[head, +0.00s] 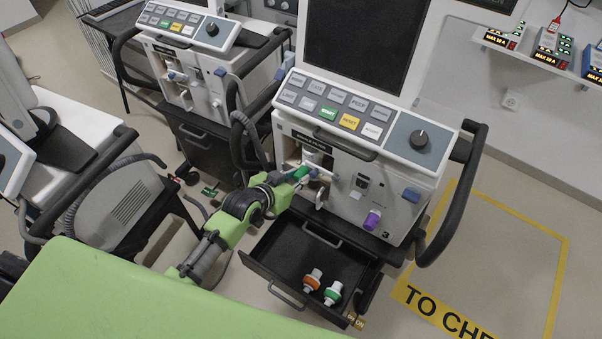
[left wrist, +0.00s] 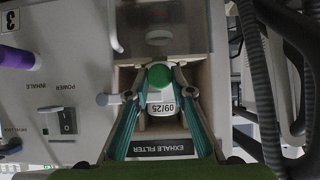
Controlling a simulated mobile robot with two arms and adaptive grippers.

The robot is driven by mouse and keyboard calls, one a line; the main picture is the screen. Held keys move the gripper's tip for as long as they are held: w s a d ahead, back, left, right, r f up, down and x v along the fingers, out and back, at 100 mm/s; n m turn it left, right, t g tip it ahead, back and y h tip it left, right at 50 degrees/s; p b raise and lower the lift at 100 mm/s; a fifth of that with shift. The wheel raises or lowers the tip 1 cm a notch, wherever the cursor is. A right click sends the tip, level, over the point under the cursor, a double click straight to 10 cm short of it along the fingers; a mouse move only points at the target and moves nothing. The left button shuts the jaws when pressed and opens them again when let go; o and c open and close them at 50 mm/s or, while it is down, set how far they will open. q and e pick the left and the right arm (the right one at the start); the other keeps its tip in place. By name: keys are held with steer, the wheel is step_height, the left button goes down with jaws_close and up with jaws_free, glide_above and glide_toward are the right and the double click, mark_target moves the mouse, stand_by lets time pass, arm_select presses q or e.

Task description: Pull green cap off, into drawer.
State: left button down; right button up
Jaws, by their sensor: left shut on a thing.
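My left gripper (head: 299,180) reaches into the exhale filter bay of the near ventilator (head: 350,165). It is shut on the green cap (left wrist: 159,76). In the left wrist view its teal fingers close in from both sides of the cap. A white part marked 09/25 (left wrist: 162,108) shows between the fingers. The cap's seat is partly hidden, so I cannot tell whether it is still joined there. The drawer (head: 272,289) below the bay is open. In it lie a white piece with an orange ring (head: 312,280) and one with a green ring (head: 333,293). My right gripper is not in view.
A purple part (head: 372,219) sticks out of the ventilator's front, right of the bay. A dark side handle (head: 465,190) stands at its right. A second ventilator (head: 190,70) is behind left. The drawer's left part is bare. Yellow-marked floor at right is clear.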

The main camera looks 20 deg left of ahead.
arm_select(q)
steer(key=shift+s+a, duration=0.1)
steer(key=shift+s, duration=0.2)
steer(key=shift+s+f+p, duration=0.15)
steer(key=shift+p, duration=0.15)
steer(key=shift+s+a+r+p, duration=0.1)
steer(key=shift+s+a+p, duration=0.15)
steer(key=shift+s+p, duration=0.4)
steer(key=shift+s+a+r+p, duration=0.1)
steer(key=shift+s+a+p, duration=0.15)
steer(key=shift+s, duration=0.75)
steer(key=shift+s+a+p, duration=0.25)
steer(key=shift+s+p, duration=0.2)
steer(key=shift+s, duration=0.35)
